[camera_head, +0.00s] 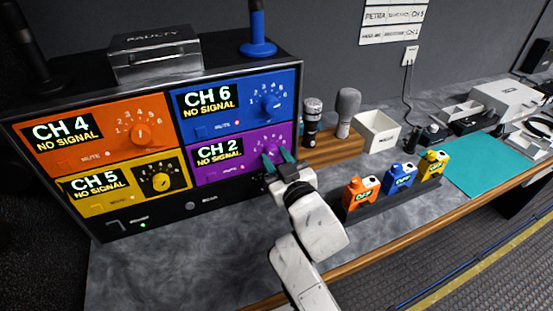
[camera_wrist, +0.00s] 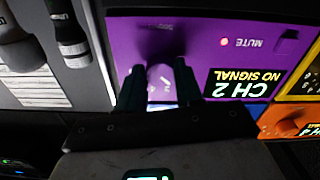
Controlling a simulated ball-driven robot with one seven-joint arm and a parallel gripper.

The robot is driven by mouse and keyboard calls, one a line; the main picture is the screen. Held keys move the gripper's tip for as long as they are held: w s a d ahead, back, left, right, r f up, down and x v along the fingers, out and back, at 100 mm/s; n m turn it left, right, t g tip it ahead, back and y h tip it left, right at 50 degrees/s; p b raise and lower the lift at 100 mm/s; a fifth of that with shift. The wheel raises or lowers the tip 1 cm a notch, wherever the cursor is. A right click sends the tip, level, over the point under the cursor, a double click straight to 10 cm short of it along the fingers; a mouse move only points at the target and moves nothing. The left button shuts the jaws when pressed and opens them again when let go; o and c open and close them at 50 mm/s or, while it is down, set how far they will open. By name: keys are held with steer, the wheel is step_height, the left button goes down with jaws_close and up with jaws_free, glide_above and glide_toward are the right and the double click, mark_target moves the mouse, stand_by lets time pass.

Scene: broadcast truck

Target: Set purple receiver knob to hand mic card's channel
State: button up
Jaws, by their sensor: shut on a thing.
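The purple receiver (camera_head: 234,174) is at the lower right of the rack, and its display reads CH 2, NO SIGNAL. My gripper (camera_head: 279,160) is at its knob, with the green fingers on either side. In the wrist view the purple receiver (camera_wrist: 200,28) appears upside down, with my gripper (camera_wrist: 158,88) shut on the pale-faced knob (camera_wrist: 161,80). The fingers hide most of the dial numbers. A white card (camera_head: 394,22) with lines of text and channel labels hangs on the back wall. Its writing is too small to read surely.
The other receivers are orange (camera_head: 100,137) on CH 4, blue (camera_head: 235,103) on CH 6 and yellow (camera_head: 125,187) on CH 5. Two microphones (camera_head: 347,110) stand on a wooden block by a white box (camera_head: 378,132). Orange, blue and yellow packs (camera_head: 398,179) stand right of my arm.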

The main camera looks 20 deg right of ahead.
steer(key=shift+n, duration=0.3)
steer(key=shift+n+p, duration=0.7)
steer(key=shift+n, duration=0.5)
steer(key=shift+n+p, duration=0.55)
steer(key=shift+n, duration=0.85)
steer(key=o, duration=1)
steer(key=s+b, duration=0.1)
steer(key=s, duration=1)
steer(key=shift+w, duration=0.1)
